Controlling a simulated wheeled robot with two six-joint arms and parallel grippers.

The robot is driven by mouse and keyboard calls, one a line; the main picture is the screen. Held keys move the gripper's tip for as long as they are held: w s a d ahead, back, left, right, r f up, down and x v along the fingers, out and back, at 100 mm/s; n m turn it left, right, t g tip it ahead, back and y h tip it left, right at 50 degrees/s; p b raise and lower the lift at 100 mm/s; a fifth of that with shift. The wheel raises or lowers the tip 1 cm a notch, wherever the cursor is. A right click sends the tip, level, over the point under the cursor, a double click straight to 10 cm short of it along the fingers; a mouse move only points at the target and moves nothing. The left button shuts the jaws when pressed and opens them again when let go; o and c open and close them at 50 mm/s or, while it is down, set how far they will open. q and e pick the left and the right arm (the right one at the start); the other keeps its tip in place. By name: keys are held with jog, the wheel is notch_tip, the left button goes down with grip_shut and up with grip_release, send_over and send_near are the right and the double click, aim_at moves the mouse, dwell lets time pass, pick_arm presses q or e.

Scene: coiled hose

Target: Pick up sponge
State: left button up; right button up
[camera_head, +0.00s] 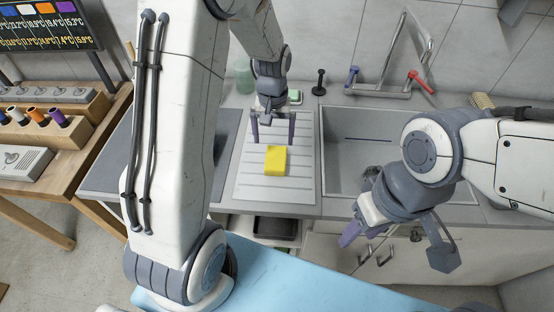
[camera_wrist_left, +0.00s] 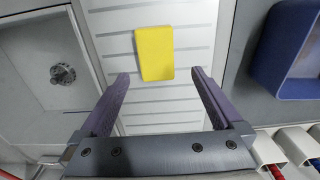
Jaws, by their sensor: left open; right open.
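A yellow sponge (camera_head: 275,160) lies on the ribbed drainboard beside the sink in the head view. It also shows in the left wrist view (camera_wrist_left: 155,53), ahead of the fingertips and roughly between their lines. My left gripper (camera_head: 273,143) is open and empty, with its fingers pointing down near the sponge's far edge. In the left wrist view its two fingers (camera_wrist_left: 160,78) are spread wider than the sponge. My right gripper (camera_head: 398,250) is open and empty in front of the sink cabinet, away from the sponge.
The sink basin (camera_head: 340,165) lies right of the ribbed drainboard (camera_head: 255,187), with a faucet (camera_head: 400,60) behind it. A dark flat panel (camera_head: 160,170) lies to the left. A black stopper-like item (camera_head: 319,83) and a green cup (camera_head: 244,75) stand at the back. A wooden workbench (camera_head: 90,135) stands further left.

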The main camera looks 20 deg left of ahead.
aim_at(276, 157)
pick_arm(q)
notch_tip(276, 157, down, 3)
jog(key=shift+d+f, duration=0.1)
jog(key=shift+f, duration=0.1)
jog(key=shift+s+d+f+p, duration=0.1)
jog(key=shift+f+p, duration=0.35)
jog(key=shift+f, duration=0.1)
notch_tip(276, 157, down, 4)
jog(key=shift+d+r+p, duration=0.15)
jog(key=shift+r+p, duration=0.1)
jog(key=shift+p, duration=0.25)
jog(key=shift+f, duration=0.45)
jog(key=c, duration=1.4)
jog(key=shift+o, duration=0.2)
jog(key=shift+r, duration=0.1)
